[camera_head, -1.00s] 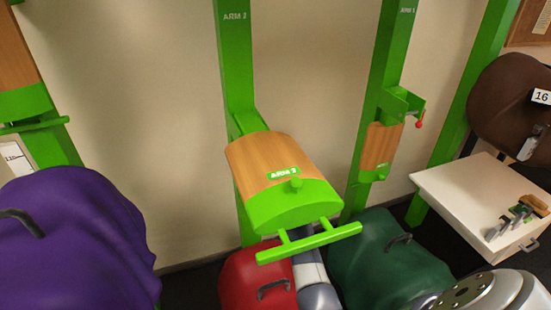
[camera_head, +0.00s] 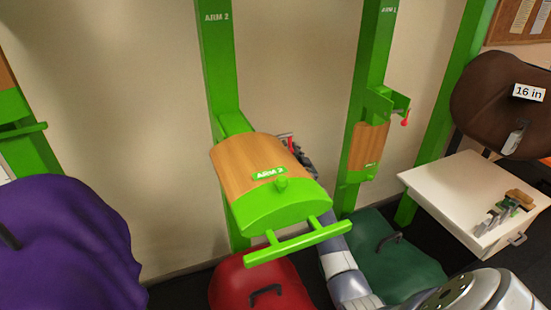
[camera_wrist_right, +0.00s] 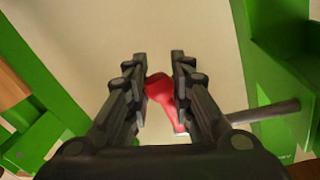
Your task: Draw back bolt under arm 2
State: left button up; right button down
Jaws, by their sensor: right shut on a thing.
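Arm 2 (camera_head: 262,165), a wood-topped, green-fronted support with a green crossbar, projects from the green post at the middle. My right gripper (camera_wrist_right: 159,62) is behind its right side, mostly hidden in the head view. In the right wrist view its two dark fingers are shut on the red bolt knob (camera_wrist_right: 161,92). A bit of red also shows by the gripper in the head view (camera_head: 289,140). A dark rod (camera_wrist_right: 264,112) runs from a green part at the right towards the fingers. My left gripper is not in view.
A red saddle cover (camera_head: 235,287) and a green one (camera_head: 410,265) lie below. A purple one (camera_head: 65,240) stands at left. Arm 1 (camera_head: 368,150) hangs folded down, with a red knob (camera_head: 404,118) above. A white cabinet (camera_head: 450,185) with tools stands right.

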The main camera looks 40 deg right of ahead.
jog(key=shift+d, duration=0.15)
jog(key=c, duration=1.4)
grip_release()
jog(key=shift+s, duration=0.1)
jog(key=v, duration=1.2)
